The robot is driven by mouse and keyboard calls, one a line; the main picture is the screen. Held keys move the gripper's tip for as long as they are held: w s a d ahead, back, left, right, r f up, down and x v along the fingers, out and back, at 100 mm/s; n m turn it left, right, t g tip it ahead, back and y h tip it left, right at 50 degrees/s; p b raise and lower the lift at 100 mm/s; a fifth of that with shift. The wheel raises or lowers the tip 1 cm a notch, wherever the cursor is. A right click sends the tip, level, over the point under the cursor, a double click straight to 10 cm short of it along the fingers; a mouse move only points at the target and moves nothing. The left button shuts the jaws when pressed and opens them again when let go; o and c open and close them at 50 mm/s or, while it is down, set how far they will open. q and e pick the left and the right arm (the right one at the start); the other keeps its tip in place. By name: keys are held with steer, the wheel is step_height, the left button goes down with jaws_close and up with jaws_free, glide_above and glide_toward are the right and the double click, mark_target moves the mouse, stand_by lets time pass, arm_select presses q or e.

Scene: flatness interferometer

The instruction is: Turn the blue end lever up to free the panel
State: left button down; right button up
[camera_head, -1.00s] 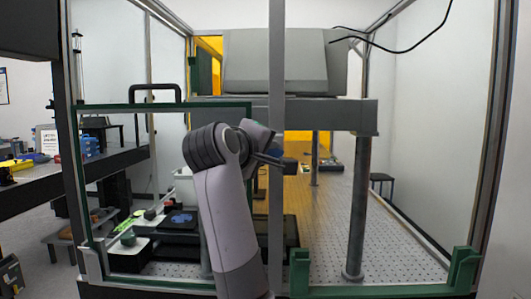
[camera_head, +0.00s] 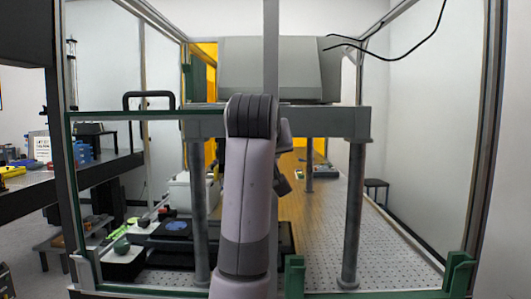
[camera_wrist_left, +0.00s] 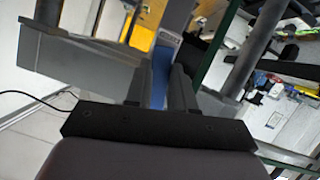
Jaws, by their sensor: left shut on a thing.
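My left gripper (camera_wrist_left: 161,74) shows in the left wrist view, its two grey fingers shut on a narrow blue piece, which looks like the blue end lever (camera_wrist_left: 163,58). The fingers cover much of the lever, so its angle is hard to tell. In the head view my left arm rises at the centre and hides the gripper's hold and the lever. A green-edged panel (camera_head: 105,115) stands in the left part of the front frame, its right side hidden behind my arm. My right gripper is in neither view.
A grey post (camera_head: 271,55) stands behind my arm. Green brackets (camera_head: 294,276) and (camera_head: 460,272) sit along the bottom front of the right bay. Inside are a perforated table (camera_head: 320,240), grey legs (camera_head: 353,215) and a large grey housing (camera_head: 268,70). A dark bench (camera_head: 105,168) is at left.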

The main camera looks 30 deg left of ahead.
arm_select(q)
steer(key=shift+w+d+r+m+y, duration=0.1)
steer(key=shift+m+y, duration=0.3)
steer(key=shift+m, duration=0.3)
steer(key=shift+g, duration=0.3)
steer(key=c, duration=1)
jaws_free()
steer(key=shift+o, duration=0.2)
steer(key=shift+d, duration=0.1)
steer(key=b+v, duration=0.1)
steer(key=v, duration=0.6)
steer(key=shift+b, duration=0.35)
